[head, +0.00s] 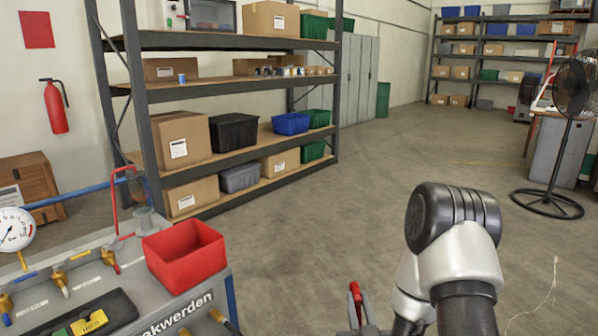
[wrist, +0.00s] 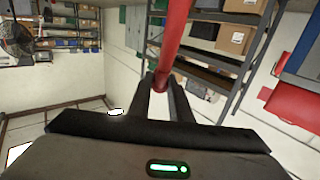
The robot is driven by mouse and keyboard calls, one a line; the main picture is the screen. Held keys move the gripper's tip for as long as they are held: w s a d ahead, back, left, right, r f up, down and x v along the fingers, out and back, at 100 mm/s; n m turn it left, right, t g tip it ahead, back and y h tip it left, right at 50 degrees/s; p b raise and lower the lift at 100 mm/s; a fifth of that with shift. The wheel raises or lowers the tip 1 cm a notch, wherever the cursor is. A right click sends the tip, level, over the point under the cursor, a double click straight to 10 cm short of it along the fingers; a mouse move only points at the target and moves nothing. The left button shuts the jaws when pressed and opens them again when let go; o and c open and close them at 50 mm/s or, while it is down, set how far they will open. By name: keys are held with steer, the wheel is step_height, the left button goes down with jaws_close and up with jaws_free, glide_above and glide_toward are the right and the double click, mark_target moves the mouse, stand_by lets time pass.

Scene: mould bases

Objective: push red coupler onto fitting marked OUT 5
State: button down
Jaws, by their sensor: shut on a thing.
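My gripper (wrist: 168,82) is shut on a red cylindrical piece, which looks like the red coupler (wrist: 174,38). In the wrist view the coupler extends away from between the two dark fingers. In the head view the red piece (head: 355,298) shows low in the middle, beside my arm and right of the grey cart, apart from the fittings. Brass fittings stand on the cart at the left, among them one with a pale tip (head: 62,284) and one with a red tip (head: 109,259). Their labels are too small to read, so I cannot tell which is OUT 5.
A red bin (head: 184,262) stands on the cart's right end. A pressure gauge (head: 14,232) and a black piece with a yellow-green label (head: 92,322) are at its left. Shelving (head: 225,83) stands behind, and a fan (head: 560,130) at the right. Open floor lies between.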

step_height(320, 180, up, 22)
steer(key=p, duration=2)
steer(key=shift+f, duration=0.15)
